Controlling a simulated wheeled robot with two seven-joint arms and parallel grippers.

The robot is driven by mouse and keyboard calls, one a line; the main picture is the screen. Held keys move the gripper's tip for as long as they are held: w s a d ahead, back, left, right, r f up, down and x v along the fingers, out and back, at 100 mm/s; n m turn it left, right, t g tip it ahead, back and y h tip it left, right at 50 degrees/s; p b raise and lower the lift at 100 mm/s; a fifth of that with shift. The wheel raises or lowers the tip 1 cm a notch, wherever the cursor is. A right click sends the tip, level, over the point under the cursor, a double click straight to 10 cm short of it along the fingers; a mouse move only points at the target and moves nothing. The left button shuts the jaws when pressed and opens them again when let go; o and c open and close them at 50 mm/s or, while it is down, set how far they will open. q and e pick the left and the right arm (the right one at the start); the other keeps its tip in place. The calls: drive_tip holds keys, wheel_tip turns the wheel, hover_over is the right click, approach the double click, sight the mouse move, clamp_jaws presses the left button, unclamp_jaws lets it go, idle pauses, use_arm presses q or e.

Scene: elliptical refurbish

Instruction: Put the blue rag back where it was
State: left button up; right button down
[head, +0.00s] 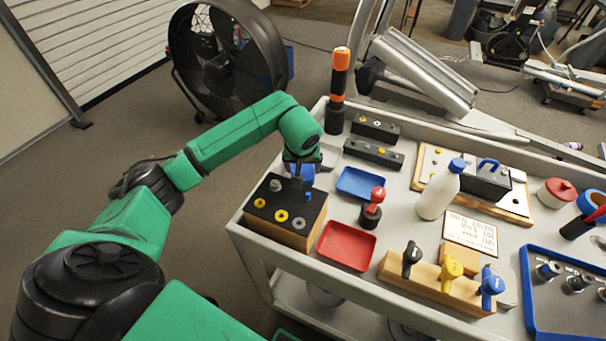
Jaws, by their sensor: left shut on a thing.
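My left gripper (298,180) points down over the back edge of a black-topped wooden block (283,212) at the cart's left end. It is shut on a small blue thing, which I take to be the blue rag (307,170). The rag is bunched at the fingers, partly hidden by them, and I cannot tell whether it touches the block or the cart. My right gripper is not in view.
Right of the block are a blue tray (361,183), a red tray (346,246) and a red-knobbed stamp (371,208). A white bottle (437,193) and a wooden stand with coloured handles (428,280) stand further right. An orange-black tool (339,75) stands upright behind.

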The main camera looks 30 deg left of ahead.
sight(303, 173)
use_arm(q)
wheel_tip(303, 173, down, 4)
drive_tip(key=shift+s+r, duration=0.1)
drive_tip(key=o, duration=1)
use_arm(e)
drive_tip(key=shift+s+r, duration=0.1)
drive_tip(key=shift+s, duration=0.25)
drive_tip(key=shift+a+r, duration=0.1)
use_arm(q)
drive_tip(key=shift+r, duration=0.25)
drive_tip(key=v, duration=1.1)
drive_tip(key=shift+r+b, duration=0.3)
drive_tip(key=shift+b, duration=0.1)
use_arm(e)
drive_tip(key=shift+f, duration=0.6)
use_arm(q)
drive_tip(key=shift+s, duration=0.1)
